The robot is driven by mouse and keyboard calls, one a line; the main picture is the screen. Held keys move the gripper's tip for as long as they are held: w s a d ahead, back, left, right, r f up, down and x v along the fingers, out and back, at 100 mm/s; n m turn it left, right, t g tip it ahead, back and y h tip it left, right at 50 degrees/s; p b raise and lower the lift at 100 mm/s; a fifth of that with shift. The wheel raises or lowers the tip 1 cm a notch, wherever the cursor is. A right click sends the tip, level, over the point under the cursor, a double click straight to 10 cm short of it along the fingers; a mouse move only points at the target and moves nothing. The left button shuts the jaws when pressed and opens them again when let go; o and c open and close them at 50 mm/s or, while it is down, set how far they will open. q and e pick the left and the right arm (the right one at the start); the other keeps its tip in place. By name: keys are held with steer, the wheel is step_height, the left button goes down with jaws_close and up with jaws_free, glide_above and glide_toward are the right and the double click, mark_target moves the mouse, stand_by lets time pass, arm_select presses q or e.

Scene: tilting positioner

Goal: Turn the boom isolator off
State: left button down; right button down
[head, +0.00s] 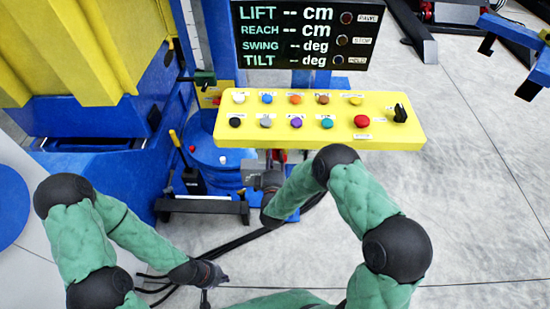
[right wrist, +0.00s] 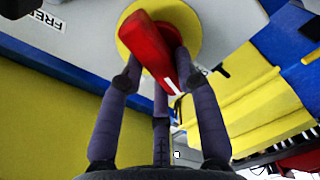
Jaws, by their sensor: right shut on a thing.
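A red rotary handle (right wrist: 152,45) on a round yellow plate (right wrist: 188,28) fills the upper middle of the right wrist view. I take it for the boom isolator. The handle slants from upper left to lower right, with a white mark near its lower end. My right gripper (right wrist: 160,70) has its dark fingers around the handle and is shut on it. In the head view the right gripper (head: 262,182) is below the yellow button panel; the handle cannot be made out there. My left gripper (head: 215,281) is low in the head view, away from the panel; its fingers are too small to judge.
The yellow panel (head: 330,142) carries several coloured buttons and a black selector (head: 400,113). The display (head: 305,35) above it shows dashes. A blue drum (head: 212,160) and black cables (head: 240,243) lie near my right gripper.

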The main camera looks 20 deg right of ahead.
steer(key=shift+a+f+n, duration=0.1)
steer(key=shift+n, duration=1)
steer(key=shift+a+f+n, duration=0.1)
steer(key=shift+n, duration=1)
steer(key=c, duration=0.9)
jaws_free()
steer(key=shift+w, duration=0.1)
steer(key=v, duration=1.2)
